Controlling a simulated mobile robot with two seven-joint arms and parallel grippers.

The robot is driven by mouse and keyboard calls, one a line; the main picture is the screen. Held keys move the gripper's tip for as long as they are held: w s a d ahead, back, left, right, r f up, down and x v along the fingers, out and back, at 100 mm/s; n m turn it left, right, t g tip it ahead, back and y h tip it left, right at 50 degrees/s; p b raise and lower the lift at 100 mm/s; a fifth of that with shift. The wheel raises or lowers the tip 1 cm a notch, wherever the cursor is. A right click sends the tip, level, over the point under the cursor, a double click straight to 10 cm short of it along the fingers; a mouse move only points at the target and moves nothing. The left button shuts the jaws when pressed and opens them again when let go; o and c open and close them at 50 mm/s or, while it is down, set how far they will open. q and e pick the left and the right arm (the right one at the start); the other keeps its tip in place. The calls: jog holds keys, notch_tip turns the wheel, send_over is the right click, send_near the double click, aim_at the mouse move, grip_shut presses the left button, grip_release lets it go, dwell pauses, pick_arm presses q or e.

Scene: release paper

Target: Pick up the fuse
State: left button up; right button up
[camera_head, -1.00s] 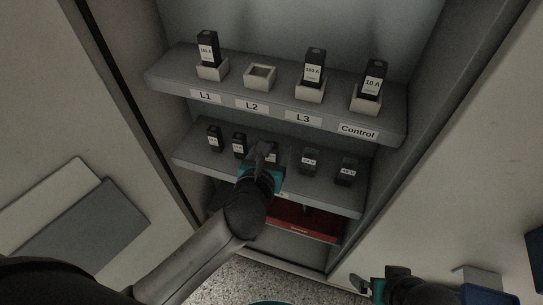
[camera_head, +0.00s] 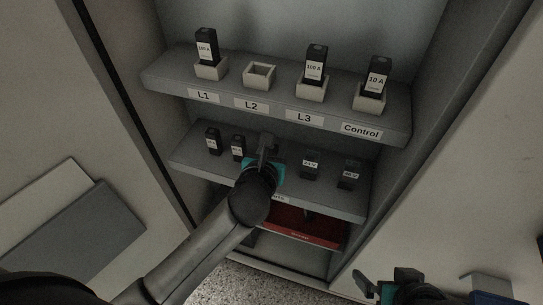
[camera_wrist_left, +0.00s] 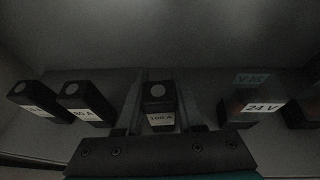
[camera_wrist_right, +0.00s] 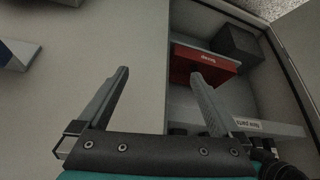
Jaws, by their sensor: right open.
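The 100 A fuse (camera_wrist_left: 159,105), a black block with a white label, stands upright in the left wrist view, between the two fingers of my left gripper (camera_wrist_left: 162,78). I cannot tell whether the fingers press on it. In the head view my left gripper (camera_head: 267,142) is at the middle of the lower shelf and hides this fuse. My right gripper (camera_wrist_right: 159,73) is open and empty, low at the right in the head view (camera_head: 374,288), away from the shelves.
The upper shelf (camera_head: 290,120) has fuses in the L1, L3 and Control holders; the L2 holder (camera_head: 259,75) is empty. Other small fuses stand on the lower shelf, including a 24 V one (camera_wrist_left: 255,110) to the right. A red box (camera_head: 300,227) sits below. Cabinet walls flank the shelves.

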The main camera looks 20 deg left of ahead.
pick_arm(q)
grip_shut()
jog(key=shift+r, duration=0.15)
